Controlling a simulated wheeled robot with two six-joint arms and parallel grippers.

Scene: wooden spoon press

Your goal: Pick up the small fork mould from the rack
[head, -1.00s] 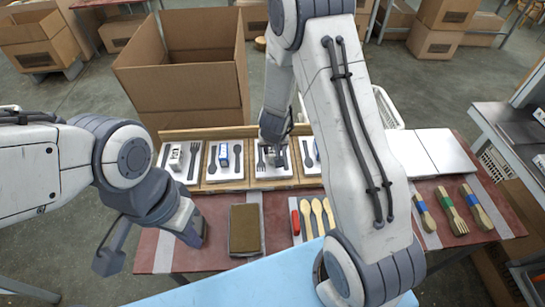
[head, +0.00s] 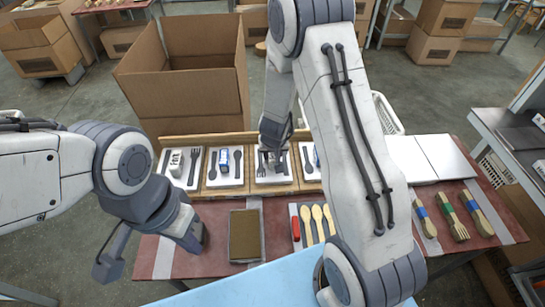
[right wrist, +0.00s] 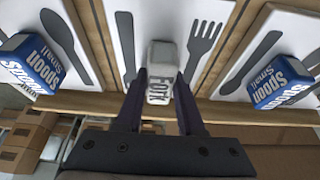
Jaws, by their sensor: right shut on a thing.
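A white mould block marked "Fork" (right wrist: 160,75) stands on a white rack panel with a fork outline, in the right wrist view. Its size word is not readable. My right gripper (right wrist: 160,102) is shut on it, with one dark finger on each side. In the head view my right gripper (head: 270,158) is at the third panel from the left and mostly hides the block. My left gripper (head: 196,236) hangs over the left part of the table, away from the rack; its fingers are not clear.
The wooden rack (head: 205,139) holds blue "Spoon Small" blocks on both sides of the fork block, and another white block (head: 177,162) at far left. A large open carton (head: 185,85) stands behind. Wooden spoons (head: 318,222) and a brown pad (head: 244,236) lie in front.

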